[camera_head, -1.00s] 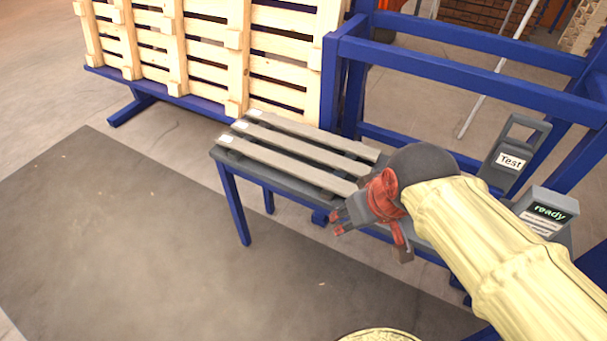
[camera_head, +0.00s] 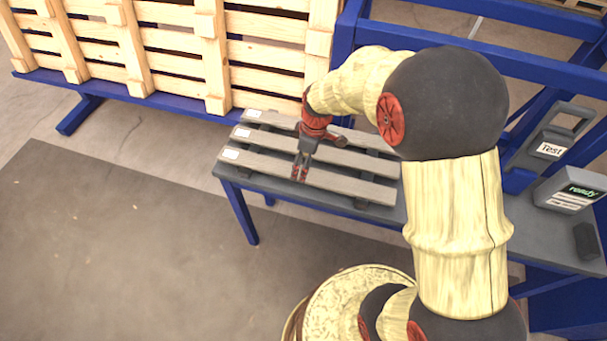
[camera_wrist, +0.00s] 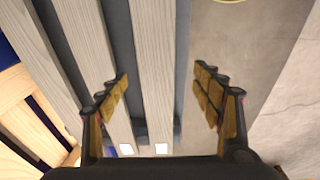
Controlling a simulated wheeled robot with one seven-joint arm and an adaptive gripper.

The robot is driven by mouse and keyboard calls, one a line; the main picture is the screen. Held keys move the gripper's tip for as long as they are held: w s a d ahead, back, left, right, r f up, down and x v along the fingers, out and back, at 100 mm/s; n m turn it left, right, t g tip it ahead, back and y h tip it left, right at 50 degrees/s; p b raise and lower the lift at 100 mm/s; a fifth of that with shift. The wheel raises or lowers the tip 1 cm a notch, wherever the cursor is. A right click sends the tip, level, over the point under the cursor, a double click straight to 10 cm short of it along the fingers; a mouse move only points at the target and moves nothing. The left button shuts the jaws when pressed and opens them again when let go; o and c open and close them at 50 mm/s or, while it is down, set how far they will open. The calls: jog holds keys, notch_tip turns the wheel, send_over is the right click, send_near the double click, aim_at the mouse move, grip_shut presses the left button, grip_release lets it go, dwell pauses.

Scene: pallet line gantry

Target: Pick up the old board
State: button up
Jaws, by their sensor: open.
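Three long grey weathered boards lie side by side on a grey bench: a far board (camera_head: 266,121), a middle board (camera_head: 262,137) and a near board (camera_head: 345,184). White labels sit at their left ends. I cannot tell which is the old board. My gripper (camera_head: 300,174) points down over the near board, left of its middle. In the wrist view my gripper (camera_wrist: 160,78) is open and empty, its fingers apart to either side of the near board (camera_wrist: 153,50). The middle board (camera_wrist: 84,35) passes behind the left finger. Whether the fingers touch the board is unclear.
The bench (camera_head: 400,212) has blue legs. A pale wooden pallet (camera_head: 215,50) stands upright behind it in a blue frame (camera_head: 480,38). A "Test" panel (camera_head: 548,149) and a "ready" box (camera_head: 570,190) stand at the right. The floor mat (camera_head: 120,240) in front is clear.

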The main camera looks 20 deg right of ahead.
jog(key=f, duration=0.1)
jog(key=f+b, duration=0.1)
jog(key=f, duration=0.1)
jog(key=f+b, duration=0.1)
jog(key=f, duration=0.1)
jog(key=shift+w+d, duration=0.15)
jog(key=shift+w, duration=0.1)
jog(key=shift+c, duration=0.2)
jog(key=c, duration=1.4)
